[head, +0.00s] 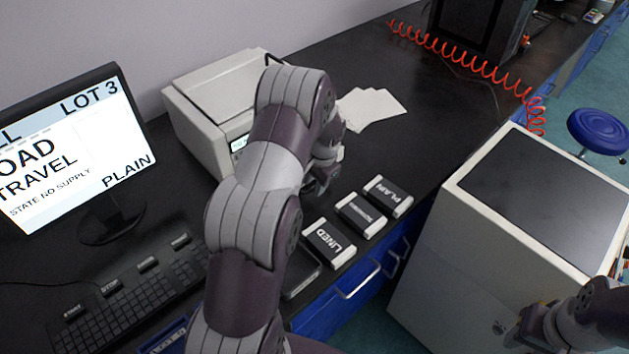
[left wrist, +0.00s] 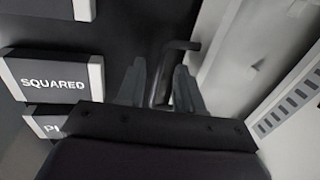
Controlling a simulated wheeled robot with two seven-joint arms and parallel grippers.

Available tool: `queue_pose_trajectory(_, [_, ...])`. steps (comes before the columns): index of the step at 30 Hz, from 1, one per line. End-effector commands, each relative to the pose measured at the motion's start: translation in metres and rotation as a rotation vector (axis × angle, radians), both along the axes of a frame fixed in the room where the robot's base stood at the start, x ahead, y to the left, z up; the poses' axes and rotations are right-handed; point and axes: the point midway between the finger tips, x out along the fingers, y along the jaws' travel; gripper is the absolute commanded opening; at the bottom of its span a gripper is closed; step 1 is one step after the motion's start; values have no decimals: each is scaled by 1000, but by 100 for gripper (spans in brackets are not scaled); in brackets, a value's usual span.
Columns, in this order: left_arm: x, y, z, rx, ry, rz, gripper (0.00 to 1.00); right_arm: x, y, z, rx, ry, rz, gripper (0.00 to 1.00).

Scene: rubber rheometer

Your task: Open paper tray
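The off-white printer (head: 192,128) stands on the black bench, left of my left arm in the head view. The paper tray itself is not clearly visible; my left arm covers the printer's right front. My left gripper (head: 318,182) is mostly hidden behind its own arm there. In the left wrist view its two grey fingers (left wrist: 160,75) stand apart, with a dark bent bar (left wrist: 181,45) reaching between them beside a pale casing (left wrist: 235,45). I cannot tell whether the fingers touch the bar. My right gripper (head: 527,328) is at the lower right, small and dark.
Paper packs marked PLAIN (head: 388,197) and LINED (head: 329,241) lie along the bench's front edge, with another between them; SQUARED (left wrist: 50,80) shows in the wrist view. Loose sheets (head: 370,107) lie behind. A monitor (head: 75,150) and keyboard (head: 125,300) are left, a white cabinet (head: 470,250) right.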

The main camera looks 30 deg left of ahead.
Motion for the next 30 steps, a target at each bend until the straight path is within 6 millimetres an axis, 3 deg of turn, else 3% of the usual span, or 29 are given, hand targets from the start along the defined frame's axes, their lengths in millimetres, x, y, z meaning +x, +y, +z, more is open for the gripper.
queue_pose_trajectory(5, [0,-2,10,1,-3,-1,36,0,0,-1,0,0,0,43])
queue_pose_trajectory(18, [-5,-20,112,1,-3,-1,36,0,0,-7,0,0,0,43])
queue_pose_trajectory(23, [-6,-23,124,0,0,-1,36,0,0,-7,0,0,0,43])
queue_pose_trajectory(30, [-6,-23,125,0,0,-1,36,0,0,-7,0,0,0,43])
